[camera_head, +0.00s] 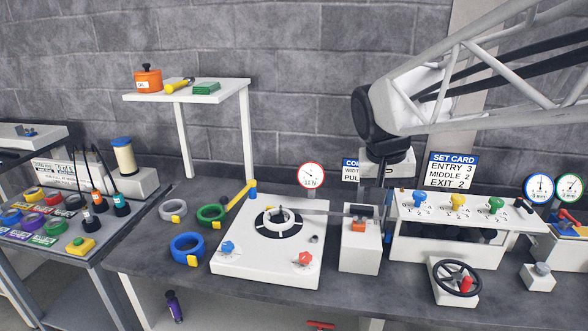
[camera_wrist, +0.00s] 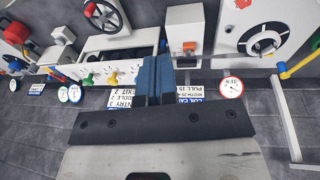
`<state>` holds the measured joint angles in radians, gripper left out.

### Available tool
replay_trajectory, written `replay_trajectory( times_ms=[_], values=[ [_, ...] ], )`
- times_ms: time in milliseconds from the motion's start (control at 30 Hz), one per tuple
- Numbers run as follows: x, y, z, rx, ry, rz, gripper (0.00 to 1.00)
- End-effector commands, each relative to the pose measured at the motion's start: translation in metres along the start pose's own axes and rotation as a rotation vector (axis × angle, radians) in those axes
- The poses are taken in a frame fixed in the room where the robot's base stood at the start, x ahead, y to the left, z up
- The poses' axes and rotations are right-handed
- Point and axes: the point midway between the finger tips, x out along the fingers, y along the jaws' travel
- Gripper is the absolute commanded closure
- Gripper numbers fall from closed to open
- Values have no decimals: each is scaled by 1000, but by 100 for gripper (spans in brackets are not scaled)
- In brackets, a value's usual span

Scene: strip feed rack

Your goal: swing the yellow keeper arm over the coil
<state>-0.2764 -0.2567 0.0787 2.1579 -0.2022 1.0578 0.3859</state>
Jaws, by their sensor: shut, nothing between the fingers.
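The yellow keeper arm (camera_head: 239,191) sticks out from a blue pivot (camera_head: 253,194) at the back left of the white feed unit (camera_head: 229,262), pointing away from the coil. It also shows at the right edge of the wrist view (camera_wrist: 301,64). The pale coil (camera_head: 270,219) sits around the hub of a black and white disc, and the keeper arm is not over it.
A white box with an orange block (camera_head: 358,226) stands right of the feed unit, before a lever rack (camera_head: 446,244). Blue (camera_head: 187,246), green (camera_head: 211,214) and white (camera_head: 172,210) rings lie left. A shelf post (camera_head: 248,130) rises behind the keeper arm.

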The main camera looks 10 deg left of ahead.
Motion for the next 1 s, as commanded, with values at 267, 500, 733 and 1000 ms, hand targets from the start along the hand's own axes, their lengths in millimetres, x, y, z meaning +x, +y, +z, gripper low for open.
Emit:
replay_trajectory(
  times_ms=[267, 500, 733, 1000],
  values=[
    [-4, -60, -58, -6, -1, 48, 100],
    [-3, -119, -100, -5, 8, 89, 100],
    [1, -182, -134, -2, 24, 130, 100],
    [8, -263, -166, 1, 54, 175, 100]
  ],
)
